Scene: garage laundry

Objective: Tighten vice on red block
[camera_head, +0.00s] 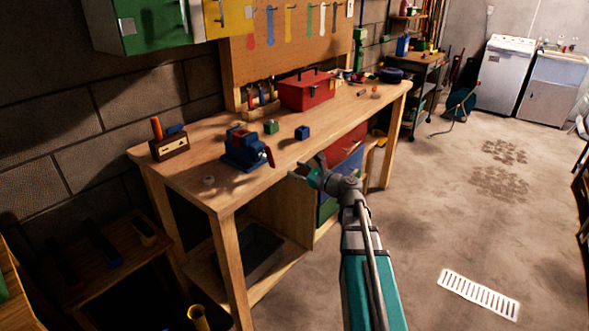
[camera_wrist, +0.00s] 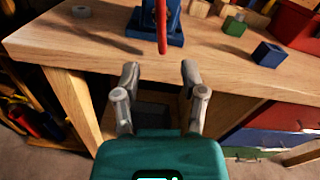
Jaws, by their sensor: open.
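The blue vice (camera_head: 242,151) stands on the wooden workbench (camera_head: 190,178), near its front edge. Its red handle (camera_head: 269,156) hangs on the side facing my gripper. A small red patch (camera_head: 238,132) at the top of the vice looks like the red block, but I cannot tell how tightly the jaws hold it. My gripper (camera_head: 307,172) is open and empty, in front of the bench edge and apart from the vice. In the wrist view the vice (camera_wrist: 177,38) and red handle (camera_wrist: 161,28) lie straight ahead, beyond my open fingers (camera_wrist: 160,75). The red block is not clear there.
A green block (camera_head: 271,127) and a blue block (camera_head: 302,132) lie right of the vice. A red toolbox (camera_head: 307,92) stands behind them. A wooden holder (camera_head: 168,146) and a pale ring (camera_head: 208,181) are to the left. The floor (camera_head: 440,220) right of the bench is clear.

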